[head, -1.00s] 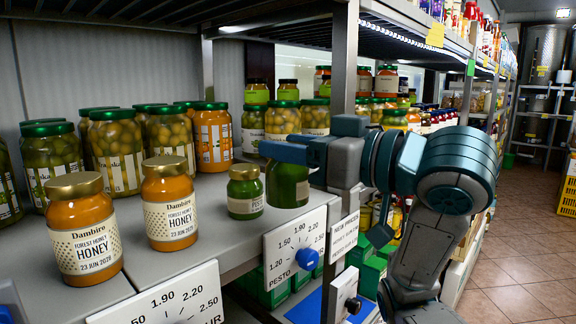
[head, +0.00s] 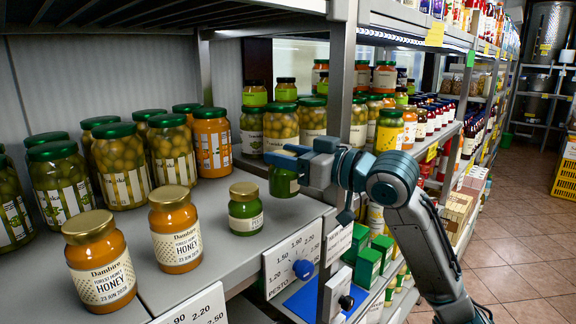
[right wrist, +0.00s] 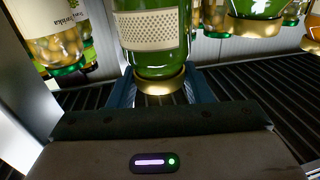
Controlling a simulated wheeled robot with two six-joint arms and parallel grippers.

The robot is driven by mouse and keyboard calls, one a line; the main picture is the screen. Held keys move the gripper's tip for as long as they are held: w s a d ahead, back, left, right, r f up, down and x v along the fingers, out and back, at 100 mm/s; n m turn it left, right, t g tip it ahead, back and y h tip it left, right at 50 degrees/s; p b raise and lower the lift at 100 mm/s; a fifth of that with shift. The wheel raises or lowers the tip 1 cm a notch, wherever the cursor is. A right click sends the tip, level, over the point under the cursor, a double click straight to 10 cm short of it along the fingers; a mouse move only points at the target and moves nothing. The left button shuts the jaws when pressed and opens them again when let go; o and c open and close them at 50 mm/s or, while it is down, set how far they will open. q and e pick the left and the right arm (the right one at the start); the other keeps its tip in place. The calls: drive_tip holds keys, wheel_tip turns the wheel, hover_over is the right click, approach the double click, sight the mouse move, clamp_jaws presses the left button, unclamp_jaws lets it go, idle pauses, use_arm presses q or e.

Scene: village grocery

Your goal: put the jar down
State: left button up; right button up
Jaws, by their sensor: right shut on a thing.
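My right gripper (head: 292,158) is shut on a green jar (head: 284,184), gripping it near its top. The lid is hidden by the fingers in the head view. In the right wrist view the jar (right wrist: 155,32) shows green glass, a dotted pale label and a gold lid between the fingers (right wrist: 160,95). The jar is over the shelf (head: 225,262), behind and right of a standing green pesto jar (head: 245,210). I cannot tell whether its base touches the shelf. My left gripper is not in view.
Two honey jars (head: 100,262) (head: 175,230) stand front left. Several olive jars (head: 122,165) and an orange jar (head: 212,142) stand behind. A shelf post (head: 338,105) is close to my right gripper. Price signs (head: 292,260) line the front edge. Bare shelf lies around the pesto jar.

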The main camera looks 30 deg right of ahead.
sight(288, 173)
drive_tip(key=shift+w+d+r, duration=0.1)
drive_tip(key=shift+w+d, duration=0.1)
drive_tip(key=shift+w, duration=0.15)
wheel_tip(288, 173, down, 3)
drive_tip(key=shift+f+p, duration=0.2)
drive_tip(key=shift+p, duration=0.35)
drive_tip(key=shift+s+f, duration=0.1)
drive_tip(key=shift+f, duration=0.2)
drive_tip(key=o, duration=1.3)
